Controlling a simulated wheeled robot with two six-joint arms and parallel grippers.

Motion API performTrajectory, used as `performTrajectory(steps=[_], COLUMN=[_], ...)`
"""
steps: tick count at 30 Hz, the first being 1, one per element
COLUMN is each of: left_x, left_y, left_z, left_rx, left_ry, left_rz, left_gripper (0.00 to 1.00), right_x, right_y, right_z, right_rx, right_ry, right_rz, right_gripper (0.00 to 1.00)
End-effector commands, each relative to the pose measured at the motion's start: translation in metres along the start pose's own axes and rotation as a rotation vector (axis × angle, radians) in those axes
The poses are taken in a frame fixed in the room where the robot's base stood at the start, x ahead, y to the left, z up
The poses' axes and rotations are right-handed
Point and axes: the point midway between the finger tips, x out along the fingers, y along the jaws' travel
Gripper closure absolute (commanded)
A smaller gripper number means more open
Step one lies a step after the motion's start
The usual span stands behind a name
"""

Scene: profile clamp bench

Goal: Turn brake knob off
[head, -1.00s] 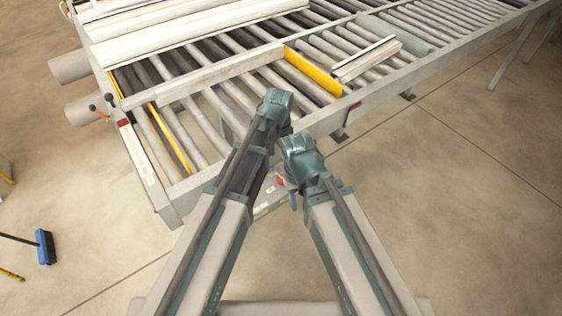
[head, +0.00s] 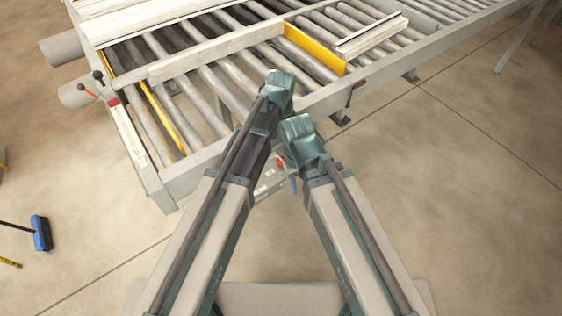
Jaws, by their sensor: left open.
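A small red knob (head: 280,162) shows on a pale control panel (head: 268,187) at the bench's near side, between my two arms. My arm links cover part of the panel, so I cannot read the knob's setting. My left arm comes up from the lower left and bends near the bench's front rail. Its gripper is largely hidden by the arm links near the panel; it is open, with nothing seen in it. My right arm bends just to the right of the knob. Its gripper is not visible.
The roller bench (head: 222,150) fills the top, with a yellow stop plate (head: 313,48) and pale profiles (head: 372,34). A blue broom (head: 41,233) lies at left. The floor at right is clear.

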Motion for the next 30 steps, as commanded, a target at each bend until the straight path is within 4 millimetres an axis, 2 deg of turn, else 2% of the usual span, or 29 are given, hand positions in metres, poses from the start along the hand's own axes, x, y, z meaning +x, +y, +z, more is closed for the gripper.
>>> performTrajectory(steps=[1,15,21,29,30], left_x=[0.015,0.079,0.09,0.089,0.089], left_y=[0.0,0.0,0.0,0.0,0.0], left_z=[0.0,0.0,0.0,0.0,0.0], left_rx=[0.0,0.0,0.0,0.0,0.0], left_ry=[0.0,0.0,0.0,0.0,0.0], left_rz=[0.0,0.0,0.0,0.0,0.0], left_gripper=[0.16,0.16,0.16,0.16,0.19], right_x=[0.015,0.079,0.089,0.088,0.088], right_y=[-0.002,-0.007,-0.009,-0.008,-0.008], right_z=[-0.001,-0.005,-0.005,-0.005,-0.005], right_rx=[-0.001,0.001,0.002,0.002,0.002], right_ry=[0.0,0.0,0.0,0.0,0.0], right_rz=[0.0,0.0,0.0,0.0,0.0], right_gripper=[0.5,0.5,0.5,0.5,0.5])
